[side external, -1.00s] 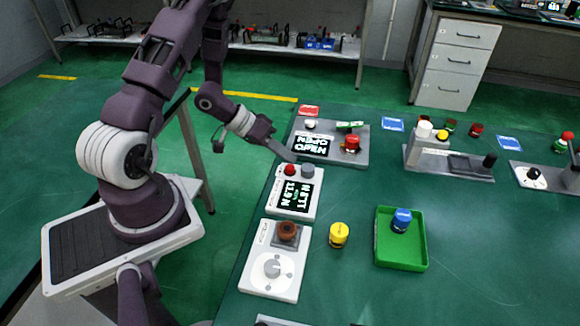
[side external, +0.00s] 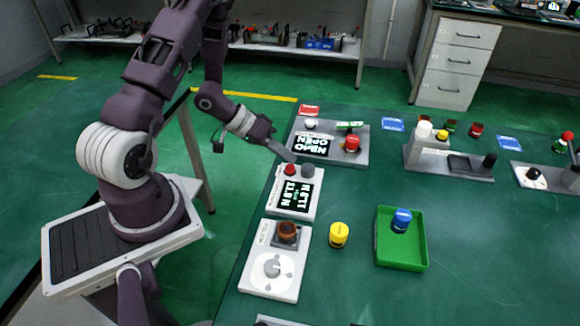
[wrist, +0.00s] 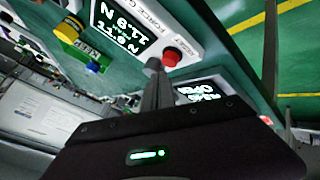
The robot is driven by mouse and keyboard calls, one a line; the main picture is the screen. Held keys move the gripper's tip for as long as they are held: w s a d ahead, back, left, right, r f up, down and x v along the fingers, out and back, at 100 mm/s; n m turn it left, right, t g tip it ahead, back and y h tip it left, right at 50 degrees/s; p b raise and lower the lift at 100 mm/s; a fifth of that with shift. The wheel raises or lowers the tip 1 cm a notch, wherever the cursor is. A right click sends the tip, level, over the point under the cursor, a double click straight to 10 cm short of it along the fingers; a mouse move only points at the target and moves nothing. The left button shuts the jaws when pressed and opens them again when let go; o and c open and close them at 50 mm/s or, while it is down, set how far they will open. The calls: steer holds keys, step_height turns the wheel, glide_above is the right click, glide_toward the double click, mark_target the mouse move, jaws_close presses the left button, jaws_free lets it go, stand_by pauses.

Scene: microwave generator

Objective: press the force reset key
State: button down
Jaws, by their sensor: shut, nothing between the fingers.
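The force gauge (side external: 293,205) is a white box near the table's left edge. Its lit display (side external: 294,195) shows two readings in newtons, near 11.8 and 11.9.
A grey panel (side external: 358,155) with a display and red knob stands close behind the gauge. A white dial box (side external: 274,272) stands in front. A yellow cylinder (side external: 339,235) and a green tray (side external: 401,262) holding a blue cylinder (side external: 402,220) are to the right.

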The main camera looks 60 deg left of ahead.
mark_target(286, 167)
stand_by(0.3)
steer(key=shift+f, duration=0.4)
steer(key=shift+f, duration=0.55)
stand_by(0.6)
steer(key=shift+r, duration=0.95)
steer(key=shift+r, duration=0.1)
steer(key=shift+r, duration=2.45)
